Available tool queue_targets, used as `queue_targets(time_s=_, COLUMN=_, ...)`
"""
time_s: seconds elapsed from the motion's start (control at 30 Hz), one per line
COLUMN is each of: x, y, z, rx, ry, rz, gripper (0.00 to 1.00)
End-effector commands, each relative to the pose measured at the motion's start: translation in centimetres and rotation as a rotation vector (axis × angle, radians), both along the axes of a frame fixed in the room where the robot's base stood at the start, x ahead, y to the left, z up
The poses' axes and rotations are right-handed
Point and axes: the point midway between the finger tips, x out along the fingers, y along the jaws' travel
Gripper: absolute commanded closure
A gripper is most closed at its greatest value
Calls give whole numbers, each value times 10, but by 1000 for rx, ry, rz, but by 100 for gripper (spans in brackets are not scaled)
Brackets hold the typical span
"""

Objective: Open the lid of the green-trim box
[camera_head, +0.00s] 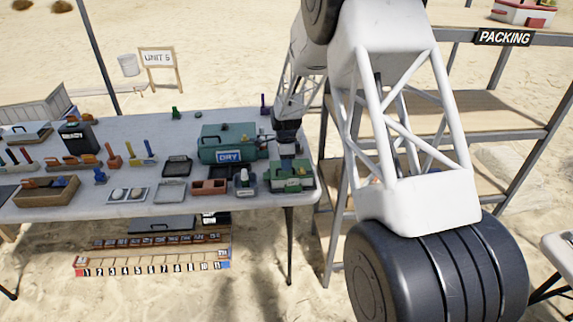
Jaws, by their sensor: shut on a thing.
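A small box with green trim (292,184) stands at the right end of the long table. My gripper (287,163) points down over this box from above, its fingers at the top of the box. The gripper is shut on what looks like the lid; the fingers and my arm hide the grip point. The box is small in this view, and I cannot tell whether its lid is raised.
Several tools and trays crowd the table (185,207). Shelves marked PACKING (503,37) stand at right.

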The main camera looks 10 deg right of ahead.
Motion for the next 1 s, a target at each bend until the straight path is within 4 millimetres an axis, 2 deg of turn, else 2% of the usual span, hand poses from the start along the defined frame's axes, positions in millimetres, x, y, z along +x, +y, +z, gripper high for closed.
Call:
queue_targets(time_s=0.47, x=8, y=0, z=9, rx=1, ry=100, rz=-1, gripper=97)
queue_targets(time_s=1.0, x=35, y=-1, z=32, rx=2, ry=431, rz=-2, gripper=97)
